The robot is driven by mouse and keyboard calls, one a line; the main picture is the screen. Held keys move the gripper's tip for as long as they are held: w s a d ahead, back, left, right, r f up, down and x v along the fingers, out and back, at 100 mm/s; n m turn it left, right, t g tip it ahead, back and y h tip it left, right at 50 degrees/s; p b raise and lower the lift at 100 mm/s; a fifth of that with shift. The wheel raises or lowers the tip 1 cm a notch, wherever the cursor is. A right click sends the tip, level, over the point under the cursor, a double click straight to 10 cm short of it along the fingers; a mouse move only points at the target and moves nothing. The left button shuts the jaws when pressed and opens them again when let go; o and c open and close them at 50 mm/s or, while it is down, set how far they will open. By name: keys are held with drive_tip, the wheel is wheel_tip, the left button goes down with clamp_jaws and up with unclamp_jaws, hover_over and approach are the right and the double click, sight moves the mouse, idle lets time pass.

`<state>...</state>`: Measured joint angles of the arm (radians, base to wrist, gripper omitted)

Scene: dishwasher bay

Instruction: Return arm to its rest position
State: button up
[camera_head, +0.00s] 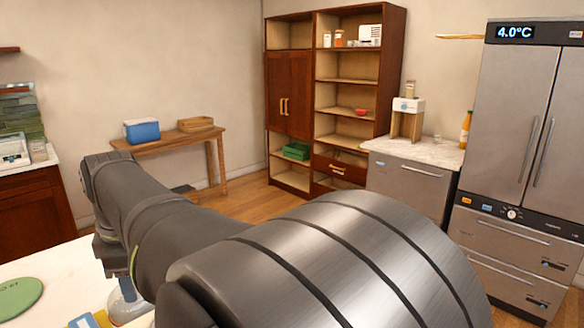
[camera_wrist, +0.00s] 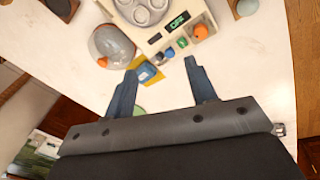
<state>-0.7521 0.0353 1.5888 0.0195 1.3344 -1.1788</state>
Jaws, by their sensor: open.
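My gripper (camera_wrist: 160,72) is open in the wrist view, with its two blue-grey fingers spread and nothing held between them. It is above a white table (camera_wrist: 262,85). A small blue object (camera_wrist: 147,73) and a yellow piece lie beyond the fingers, in line with the gap. In the head view my dark arm stretches from the lower right to the left over the white table (camera_head: 45,262). The arm hides part of the table, and I cannot make out the fingers there.
A clear domed vessel (camera_wrist: 110,45) and a cream device with an "OFF" display (camera_wrist: 178,22) stand near the fingers. A green disc (camera_head: 18,297) lies on the table. A wooden side table (camera_head: 178,138), open cabinet (camera_head: 345,75) and steel fridge (camera_head: 510,100) stand farther back.

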drive_tip(key=s+a+n+g+h, duration=0.1)
drive_tip(key=s+a+n, duration=0.2)
drive_tip(key=s+n, duration=0.25)
wheel_tip(320, 180, down, 10)
drive_tip(key=s+r, duration=0.1)
drive_tip(key=s, duration=0.1)
wheel_tip(320, 180, up, 8)
drive_tip(key=m, duration=0.5)
drive_tip(key=shift+w+m+h, duration=0.3)
drive_tip(key=shift+m, duration=0.05)
